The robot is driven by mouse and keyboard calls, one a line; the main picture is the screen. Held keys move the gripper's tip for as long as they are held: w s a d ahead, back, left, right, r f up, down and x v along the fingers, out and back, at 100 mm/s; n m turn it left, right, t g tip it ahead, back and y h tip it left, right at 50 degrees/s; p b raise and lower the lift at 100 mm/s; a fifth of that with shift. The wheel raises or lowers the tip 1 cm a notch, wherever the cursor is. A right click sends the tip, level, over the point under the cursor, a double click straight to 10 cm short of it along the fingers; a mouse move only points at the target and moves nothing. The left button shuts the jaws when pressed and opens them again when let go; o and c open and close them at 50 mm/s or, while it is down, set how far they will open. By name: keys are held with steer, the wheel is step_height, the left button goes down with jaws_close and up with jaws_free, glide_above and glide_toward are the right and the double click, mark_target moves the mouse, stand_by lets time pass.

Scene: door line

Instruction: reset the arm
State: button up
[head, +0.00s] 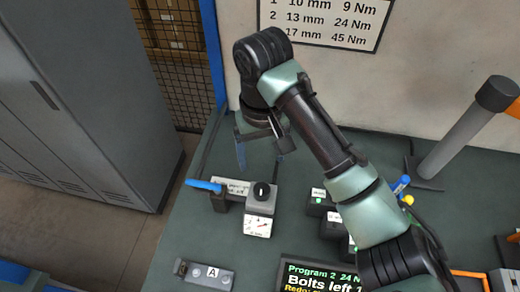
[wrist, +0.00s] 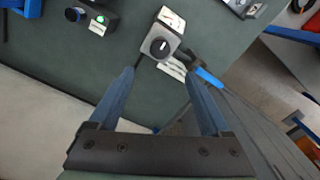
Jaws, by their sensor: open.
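My gripper (head: 262,152) hangs over the back left part of the dark green bench in the head view. In the wrist view its two blue fingers are spread apart, with nothing between their tips (wrist: 158,75). My arm reaches from the lower right up to an elbow-like bend near the wall sign, then down to the gripper. The fingers look clear of the bench and of the grey box with a black knob (head: 262,197), which lies nearer the front. That box also shows in the wrist view (wrist: 162,42), beyond the fingertips.
A blue-handled lever (head: 203,185) stands left of the knob box, and a dial gauge (head: 257,226) is in front. A plate marked A (head: 205,274) and a text display (head: 315,275) lie nearer. A grey post (head: 465,130) stands right; grey lockers (head: 75,90) stand left.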

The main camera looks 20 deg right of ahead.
steer(key=w+a+r+n+t+y, duration=0.1)
steer(key=w+a+r+n+t, duration=0.1)
steer(key=w+a+r+t, duration=0.55)
steer(key=w+a+r+n+t+y, duration=0.1)
steer(key=w+a+r+t+y, duration=0.15)
steer(key=a+r, duration=0.5)
steer(key=w+a+r+n+t+y, duration=0.1)
steer(key=w+a+r+t, duration=0.25)
steer(key=r, duration=0.65)
steer(key=s+a+r+t, duration=0.1)
steer(key=s+r+t, duration=0.45)
steer(key=r, duration=0.65)
steer(key=s+d+r+m+t+h, duration=0.1)
steer(key=s+d+r+t+h, duration=0.1)
steer(key=s+r+t, duration=0.2)
steer(key=s+d+r+m+t+h, duration=0.1)
steer(key=s+d+r+t+h, duration=0.1)
steer(key=s+r, duration=0.6)
steer(key=shift+s+d+m+t, duration=0.3)
steer(key=shift+s+d+t, duration=0.2)
steer(key=shift+s+t, duration=0.55)
steer(key=shift+w+h, duration=0.25)
